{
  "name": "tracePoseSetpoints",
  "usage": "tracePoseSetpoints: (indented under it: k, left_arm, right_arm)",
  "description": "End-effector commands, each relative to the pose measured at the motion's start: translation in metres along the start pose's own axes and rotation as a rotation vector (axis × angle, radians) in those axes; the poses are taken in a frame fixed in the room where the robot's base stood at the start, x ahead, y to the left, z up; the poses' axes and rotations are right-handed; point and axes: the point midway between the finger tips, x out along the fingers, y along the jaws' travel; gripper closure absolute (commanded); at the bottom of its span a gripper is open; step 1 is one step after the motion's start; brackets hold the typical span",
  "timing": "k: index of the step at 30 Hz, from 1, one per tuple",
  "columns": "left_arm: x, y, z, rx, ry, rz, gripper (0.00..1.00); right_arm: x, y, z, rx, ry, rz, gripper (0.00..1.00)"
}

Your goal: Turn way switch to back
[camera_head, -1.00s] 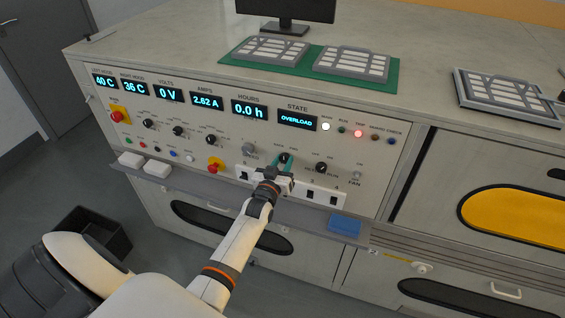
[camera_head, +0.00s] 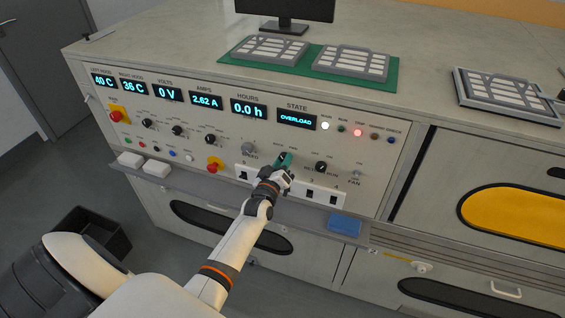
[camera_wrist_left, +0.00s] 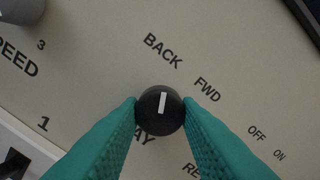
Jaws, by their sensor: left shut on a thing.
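The way switch is a round black knob (camera_wrist_left: 160,110) with a white pointer mark, on the pale control panel. In the wrist view the mark points almost straight up, toward the BACK lettering (camera_wrist_left: 163,50). The FWD lettering (camera_wrist_left: 207,90) is to the right of it. My left gripper (camera_head: 284,160) is shut on the knob, with one teal finger touching each side. The fingers partly hide the label below the knob. In the head view the gripper mostly hides the knob. My right gripper is not in view.
The speed knob (camera_head: 249,149) is left of the gripper, and another black knob (camera_head: 321,167) is to its right. A white strip with rocker switches (camera_head: 322,196) lies below. A grey ledge holds a blue block (camera_head: 344,224). The state display (camera_head: 297,119) reads OVERLOAD.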

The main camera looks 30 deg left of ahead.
Motion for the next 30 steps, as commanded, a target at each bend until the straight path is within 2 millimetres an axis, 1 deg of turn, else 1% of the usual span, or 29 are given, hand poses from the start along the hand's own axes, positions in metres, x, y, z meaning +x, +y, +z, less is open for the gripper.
tracePoseSetpoints:
  k: [10,11,12,14,21,24,26,29,30]
  left_arm:
    - [0.0,0.0,-0.001,-0.006,0.002,0.001,0.93]
    - [0.0,0.0,-0.001,-0.005,0.002,0.001,0.65]
    - [0.0,0.0,-0.001,-0.005,0.002,0.001,0.58]
    - [0.0,0.0,-0.001,-0.005,0.002,0.001,0.49]
    - [0.0,0.0,0.0,-0.004,0.001,0.0,0.48]
    - [-0.003,0.0,-0.001,-0.004,0.001,0.001,0.48]
    - [-0.008,0.001,-0.001,-0.004,0.002,0.001,0.48]
    - [-0.023,0.001,-0.002,-0.004,0.002,0.001,0.48]
    - [-0.031,0.002,-0.002,-0.004,0.002,0.001,0.48]
  right_arm:
    - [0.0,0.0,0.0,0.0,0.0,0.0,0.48]
    - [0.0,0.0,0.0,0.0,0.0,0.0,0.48]
    - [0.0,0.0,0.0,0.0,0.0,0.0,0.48]
    - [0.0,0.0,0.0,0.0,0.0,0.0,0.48]
    - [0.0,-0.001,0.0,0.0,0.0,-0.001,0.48]
    - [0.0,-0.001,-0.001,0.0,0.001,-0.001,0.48]
    - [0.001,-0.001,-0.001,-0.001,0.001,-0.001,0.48]
    - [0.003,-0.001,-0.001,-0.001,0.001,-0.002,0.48]
    - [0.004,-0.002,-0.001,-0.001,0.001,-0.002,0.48]
